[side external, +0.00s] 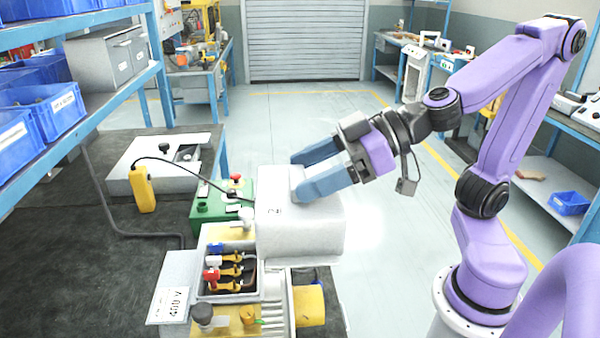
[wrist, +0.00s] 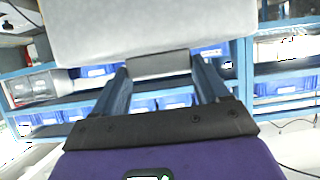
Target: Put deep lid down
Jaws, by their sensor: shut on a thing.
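The deep lid (side external: 300,228) is a pale grey box shape with a small dark mark on its near-left face. It is above the back right of the open terminal box (side external: 228,284), hiding part of what is behind and below it. My gripper (side external: 304,172) is shut on the lid's top, its two blue fingers at the upper edge. In the wrist view the lid (wrist: 150,32) fills the top, with a darker grip block (wrist: 158,64) between the fingers. Whether the lid touches anything below cannot be told.
A green box (side external: 208,207) with a red button stands behind the terminal box. A yellow pendant (side external: 142,188) and a grey panel (side external: 120,181) lie on the dark bench to the left. A 400 V sign (side external: 173,302) and a yellow cylinder (side external: 309,306) are in front.

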